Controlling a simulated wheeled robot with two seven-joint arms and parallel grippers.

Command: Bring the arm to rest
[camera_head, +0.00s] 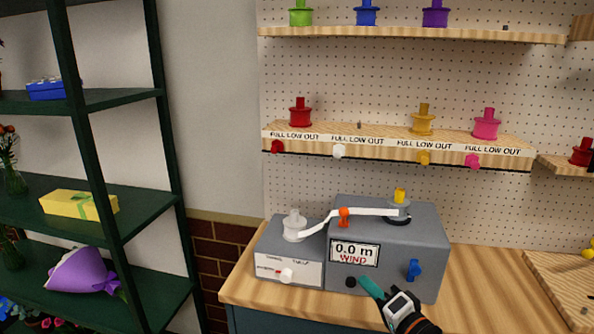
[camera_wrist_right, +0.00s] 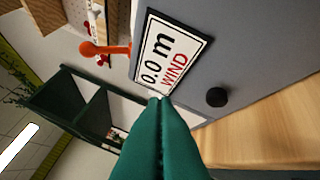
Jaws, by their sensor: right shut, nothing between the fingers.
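My right gripper (camera_head: 372,288) is shut and empty, its green fingers pressed together just in front of the grey winding machine (camera_head: 436,250). In the right wrist view the closed fingers (camera_wrist_right: 157,104) point at the lower part of the "0.0 m WIND" display (camera_wrist_right: 168,55). A black knob (camera_wrist_right: 217,97) sits beside the display. A white ribbon (camera_head: 370,212) runs from a white spool (camera_head: 294,222) on the left box across the orange guide (camera_head: 344,216) to the yellow-topped spindle (camera_head: 399,196). My left gripper is not in view.
A pegboard behind carries shelves (camera_head: 400,145) with coloured spools. A dark green rack (camera_head: 140,195) with gift boxes and a purple bouquet stands at left. A blue knob (camera_head: 413,269) sticks out near my right gripper.

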